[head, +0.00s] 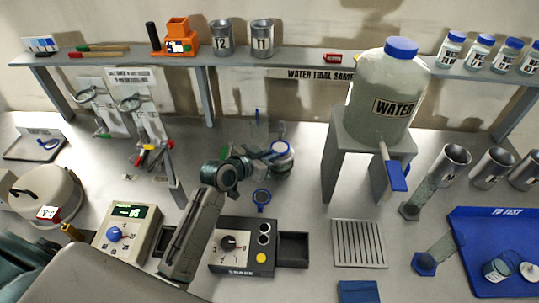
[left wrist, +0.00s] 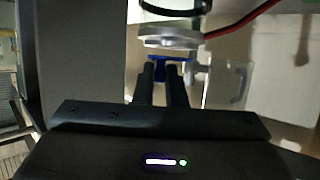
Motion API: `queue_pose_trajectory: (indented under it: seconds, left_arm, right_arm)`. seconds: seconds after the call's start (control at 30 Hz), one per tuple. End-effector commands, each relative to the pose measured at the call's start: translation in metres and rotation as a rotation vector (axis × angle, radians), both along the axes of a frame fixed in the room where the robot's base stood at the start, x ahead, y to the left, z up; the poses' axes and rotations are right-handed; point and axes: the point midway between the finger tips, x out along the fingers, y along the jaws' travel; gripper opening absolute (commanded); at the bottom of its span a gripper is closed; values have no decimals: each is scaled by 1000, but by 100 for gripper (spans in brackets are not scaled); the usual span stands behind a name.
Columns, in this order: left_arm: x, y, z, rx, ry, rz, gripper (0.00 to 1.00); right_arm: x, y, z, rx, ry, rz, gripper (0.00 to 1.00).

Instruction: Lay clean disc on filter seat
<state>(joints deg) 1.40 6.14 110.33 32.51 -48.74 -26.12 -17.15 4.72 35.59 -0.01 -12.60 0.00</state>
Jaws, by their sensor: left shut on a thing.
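My left gripper (head: 262,154) reaches over the middle of the bench. In the left wrist view its two fingers (left wrist: 162,75) are close together on a small blue tab (left wrist: 184,63). A round silver fitting (left wrist: 170,37) is just beyond the tab; I cannot tell whether they touch. In the head view a blue-rimmed round vessel (head: 283,166) stands at the fingertips, partly hidden by the gripper. Another blue-rimmed disc (head: 47,144) lies on a grey tray at the left. My right gripper is not in view.
A control box with a black knob (head: 229,242) lies below the arm. A stand with the large water jug (head: 388,100) is to the right. A clamp post (head: 172,172) stands left of the gripper. A slotted grey rack (head: 358,244) and blue tray (head: 470,215) are at right.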

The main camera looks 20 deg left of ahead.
Motion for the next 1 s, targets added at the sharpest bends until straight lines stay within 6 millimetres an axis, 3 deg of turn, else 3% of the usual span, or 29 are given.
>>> queue_pose_trajectory:
  seconds: [0.67,0.7,0.83,1.0]
  left_arm:
    - [0,0,-12,0,-1,0,0]
    - [0,0,-12,0,-1,0,13]
    - [0,0,-11,0,0,0,36]
    - [0,0,-11,0,0,0,36]
  right_arm:
    - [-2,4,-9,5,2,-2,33]
    - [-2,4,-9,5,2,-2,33]
    - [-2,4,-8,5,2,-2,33]
    - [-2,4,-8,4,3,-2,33]
